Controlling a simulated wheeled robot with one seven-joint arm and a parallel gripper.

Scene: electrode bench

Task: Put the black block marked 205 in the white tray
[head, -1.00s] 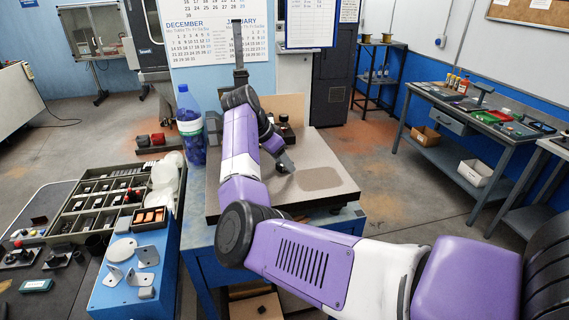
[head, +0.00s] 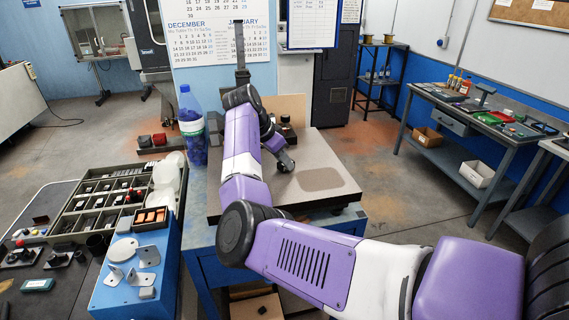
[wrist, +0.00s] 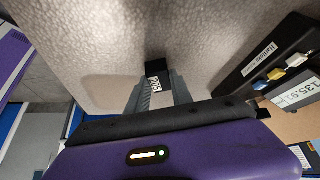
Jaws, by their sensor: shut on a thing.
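The black block marked 205 (wrist: 157,70) shows its white label in the wrist view, between the grey fingers of my gripper (wrist: 158,92). The gripper is shut on it, over the speckled stone plate (wrist: 215,35). I cannot tell whether the block touches the plate. In the head view my gripper (head: 286,163) is small and dark above the plate (head: 285,195), and the block cannot be made out there. No white tray shows clearly on the plate; a white open box (head: 477,174) stands on the lower shelf of the right bench.
A black instrument with a numeric display (wrist: 295,95) stands close at the right in the wrist view. In the head view, a blue-filled bottle (head: 191,125) and a compartment case (head: 70,222) are at the left. The plate's front right is clear.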

